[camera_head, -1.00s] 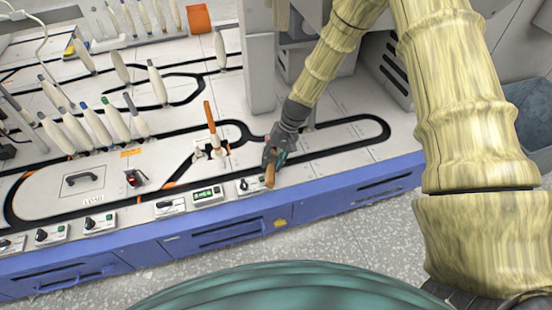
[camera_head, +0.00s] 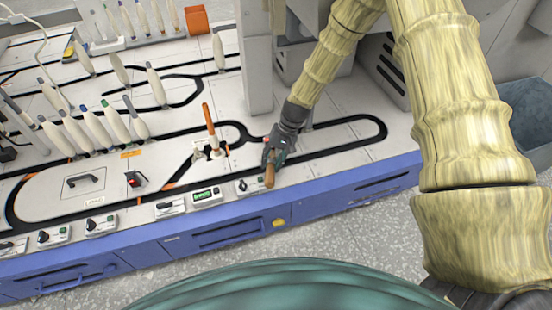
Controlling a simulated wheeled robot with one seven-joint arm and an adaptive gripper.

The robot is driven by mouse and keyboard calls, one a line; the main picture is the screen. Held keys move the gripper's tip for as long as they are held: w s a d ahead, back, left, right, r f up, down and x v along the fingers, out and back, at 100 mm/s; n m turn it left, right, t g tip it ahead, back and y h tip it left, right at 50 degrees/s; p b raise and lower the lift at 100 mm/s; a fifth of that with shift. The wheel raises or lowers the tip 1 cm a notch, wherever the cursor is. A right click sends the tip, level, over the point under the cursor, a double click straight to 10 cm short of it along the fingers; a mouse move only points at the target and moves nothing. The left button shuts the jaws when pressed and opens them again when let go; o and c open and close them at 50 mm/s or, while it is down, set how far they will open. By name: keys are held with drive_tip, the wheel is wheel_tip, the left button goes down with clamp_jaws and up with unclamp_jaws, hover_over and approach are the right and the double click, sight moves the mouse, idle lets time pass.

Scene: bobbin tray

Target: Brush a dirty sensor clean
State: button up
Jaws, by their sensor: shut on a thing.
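My gripper (camera_head: 272,158) is low over the right part of the white machine top, near its front edge. It is shut on a brown-handled thing (camera_head: 269,177), likely the brush, whose handle points toward the front edge. The brush's bristles are hidden by my gripper. No sensor can be told for certain.
Small control boxes (camera_head: 170,208) and a green display (camera_head: 206,196) line the front edge. Several bobbins (camera_head: 96,126) stand on the left. A grey column (camera_head: 257,65) rises behind my gripper. The top at right (camera_head: 345,140) is clear. An orange box (camera_head: 197,19) sits at the back.

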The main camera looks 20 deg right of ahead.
drive_tip(key=shift+w+d+r+p, duration=0.2)
drive_tip(key=shift+d+r+p, duration=0.35)
drive_tip(key=shift+p, duration=0.05)
drive_tip(key=shift+d, duration=0.45)
drive_tip(key=shift+s+f+p, duration=0.25)
drive_tip(key=shift+s+p, duration=0.4)
drive_tip(key=shift+s, duration=0.4)
drive_tip(key=shift+s+f+p, duration=0.2)
drive_tip(key=shift+s+p, duration=0.6)
drive_tip(key=shift+s, duration=1.3)
drive_tip(key=shift+s, duration=0.2)
drive_tip(key=shift+s+p, duration=0.75)
drive_tip(key=shift+s, duration=0.6)
